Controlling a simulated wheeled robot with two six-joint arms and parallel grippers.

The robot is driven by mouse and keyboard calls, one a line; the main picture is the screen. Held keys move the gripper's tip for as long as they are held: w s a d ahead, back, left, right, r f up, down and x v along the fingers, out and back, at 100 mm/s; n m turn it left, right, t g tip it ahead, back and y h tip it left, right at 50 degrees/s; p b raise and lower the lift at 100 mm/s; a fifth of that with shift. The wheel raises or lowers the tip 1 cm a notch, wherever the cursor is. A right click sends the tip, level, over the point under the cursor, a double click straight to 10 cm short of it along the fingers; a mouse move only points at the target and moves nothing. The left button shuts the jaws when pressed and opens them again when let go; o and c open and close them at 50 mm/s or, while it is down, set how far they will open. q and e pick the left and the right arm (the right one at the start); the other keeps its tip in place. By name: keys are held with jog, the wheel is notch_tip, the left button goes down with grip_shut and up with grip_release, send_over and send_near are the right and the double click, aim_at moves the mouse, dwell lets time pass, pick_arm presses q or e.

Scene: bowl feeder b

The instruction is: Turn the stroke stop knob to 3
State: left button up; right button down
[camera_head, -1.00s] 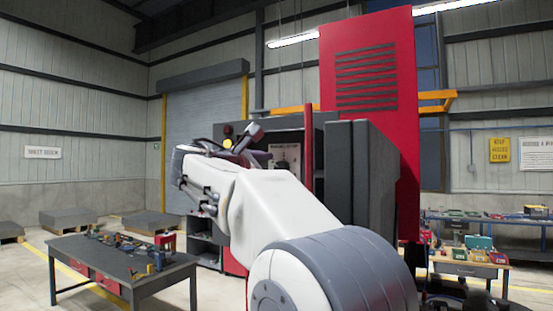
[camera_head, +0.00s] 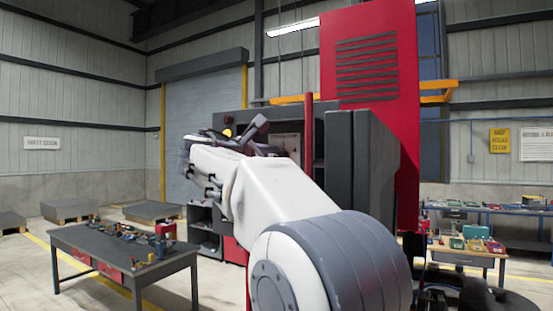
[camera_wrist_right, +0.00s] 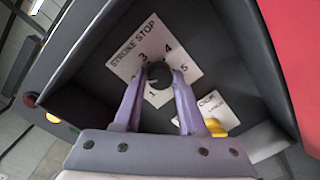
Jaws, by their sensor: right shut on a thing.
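The stroke stop knob (camera_wrist_right: 158,75) is a round black knob in the right wrist view. It sits on a white plate (camera_wrist_right: 125,66) lettered "STROKE STOP", with 1, 3, 4 and 5 readable around it. The 2 is not clear, and no pointer mark on the knob can be made out. My right gripper (camera_wrist_right: 157,78) is shut on the knob, one purple finger on each side. In the head view my right gripper (camera_head: 254,137) is at the machine's opening, and the knob is hidden there. My left gripper is not in view.
Beside the dial is a second white plate (camera_wrist_right: 218,105) with a yellow part (camera_wrist_right: 215,127) near it. A red button (camera_wrist_right: 30,99) is at the left. Dark walls and a red panel (camera_wrist_right: 294,45) enclose the recess. A table with small items (camera_head: 87,246) stands at the left.

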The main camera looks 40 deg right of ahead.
jog(key=shift+f+m+y+b, duration=0.1)
jog(key=shift+m+y+b, duration=0.2)
jog(key=shift+m+b, duration=4.1)
jog(key=shift+m+p, duration=1.1)
jog(key=shift+m, duration=0.1)
jog(key=shift+c, duration=2.4)
grip_release()
jog(key=shift+s, duration=0.1)
